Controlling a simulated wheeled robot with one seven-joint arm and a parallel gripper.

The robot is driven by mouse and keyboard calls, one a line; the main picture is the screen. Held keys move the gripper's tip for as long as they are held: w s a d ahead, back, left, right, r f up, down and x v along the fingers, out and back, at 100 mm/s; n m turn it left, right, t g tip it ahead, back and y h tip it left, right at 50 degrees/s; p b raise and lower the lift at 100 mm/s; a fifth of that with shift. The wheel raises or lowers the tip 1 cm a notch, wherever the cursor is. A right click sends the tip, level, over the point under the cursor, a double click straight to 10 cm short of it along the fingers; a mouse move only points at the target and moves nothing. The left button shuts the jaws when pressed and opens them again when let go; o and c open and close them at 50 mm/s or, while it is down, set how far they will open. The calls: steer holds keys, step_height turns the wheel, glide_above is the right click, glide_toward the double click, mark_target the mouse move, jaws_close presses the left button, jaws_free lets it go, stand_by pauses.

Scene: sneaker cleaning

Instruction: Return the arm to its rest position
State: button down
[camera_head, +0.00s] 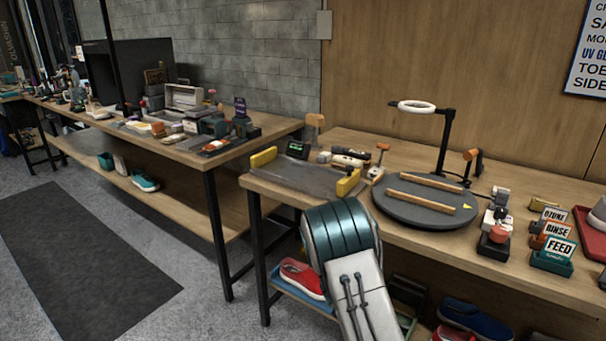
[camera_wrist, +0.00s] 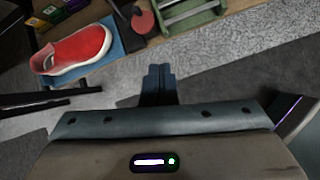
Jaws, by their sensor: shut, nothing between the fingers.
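My gripper (camera_wrist: 158,82) shows in the wrist view with its two dark fingers together and nothing between them. It points over the grey floor, apart from the objects near it. In the head view part of my arm rises in front of the right workbench (camera_head: 335,145); the gripper itself is hidden or out of view there. A red sneaker (camera_wrist: 82,48) with a white sole lies up and left of the fingers in the wrist view. In the head view it rests on the lower shelf, left of my arm.
A second bench (camera_head: 180,150) stands left. A dark floor mat (camera_head: 80,260) lies on open floor. A green frame (camera_wrist: 190,14) is near the shelf.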

steer(key=s+d+r+m+p, duration=0.25)
steer(key=r+m, duration=0.25)
steer(key=r, duration=0.4)
steer(key=s+d+r+m+g+h+p, duration=0.15)
steer(key=s+r+m, duration=0.25)
steer(key=r, duration=0.5)
steer(key=s+d+r+m+t+y+p, duration=0.15)
steer(key=s+r+m, duration=0.3)
steer(key=r, duration=0.45)
steer(key=s+a+r+m+g+y+p, duration=0.1)
steer(key=s+r+m+p, duration=0.3)
steer(key=s, duration=0.7)
steer(key=s+a+r+m+g+y+p, duration=0.1)
steer(key=s+a+r+m+y+p, duration=0.2)
steer(key=s+r+m, duration=0.5)
step_height(320, 180, up, 4)
steer(key=s+a+p, duration=0.1)
steer(key=s, duration=0.1)
steer(key=shift+s+a+f+g, duration=0.15)
steer(key=shift+s+a+g, duration=0.05)
steer(key=shift+s+g, duration=0.2)
